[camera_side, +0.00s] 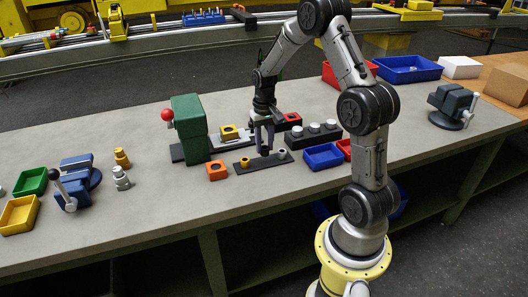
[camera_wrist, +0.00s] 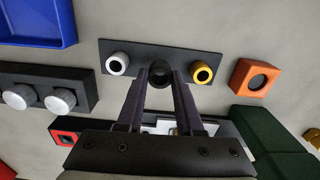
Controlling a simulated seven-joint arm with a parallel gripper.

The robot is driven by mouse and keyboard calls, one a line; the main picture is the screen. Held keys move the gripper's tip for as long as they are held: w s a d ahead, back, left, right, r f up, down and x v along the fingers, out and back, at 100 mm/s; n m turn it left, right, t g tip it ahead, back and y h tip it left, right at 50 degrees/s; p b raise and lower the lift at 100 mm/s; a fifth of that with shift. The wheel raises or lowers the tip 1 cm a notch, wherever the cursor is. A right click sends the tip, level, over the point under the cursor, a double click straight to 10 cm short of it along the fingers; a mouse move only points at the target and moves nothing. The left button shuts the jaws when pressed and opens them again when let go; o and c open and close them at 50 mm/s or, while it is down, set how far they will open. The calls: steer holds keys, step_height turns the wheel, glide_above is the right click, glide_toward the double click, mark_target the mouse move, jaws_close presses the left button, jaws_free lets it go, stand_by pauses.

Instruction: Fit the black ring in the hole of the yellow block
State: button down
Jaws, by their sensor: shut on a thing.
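The black ring (camera_wrist: 160,69) is between my gripper's fingertips (camera_wrist: 161,78) in the wrist view, over the middle of a dark plate (camera_wrist: 140,46). I cannot tell whether it still touches the plate. In the side view my gripper (camera_side: 264,152) points down at that plate and its fingers hide the ring. The yellow block (camera_side: 229,132), with a hole in its top, sits behind and left of my gripper on a pale strip. In the wrist view the gripper body mostly hides this block.
A silver ring (camera_wrist: 118,64) and a gold ring (camera_wrist: 201,71) flank the black ring closely. An orange block (camera_wrist: 254,77) lies beside the plate. A green press (camera_side: 189,128), a red block (camera_side: 292,119) and a dark bar with grey knobs (camera_side: 314,135) stand nearby.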

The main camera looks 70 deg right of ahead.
steer(key=w+d+r, duration=0.4)
steer(key=w+r, duration=0.3)
steer(key=w, duration=0.2)
steer(key=w+d+r, duration=0.1)
steer(key=w+d, duration=0.1)
steer(key=w, duration=0.6)
steer(key=shift+s+f, duration=0.15)
steer(key=shift+f, duration=2.35)
steer(key=shift+f, duration=0.95)
steer(key=shift+c, duration=2.4)
jaws_free()
step_height(320, 180, up, 7)
steer(key=shift+a, duration=0.1)
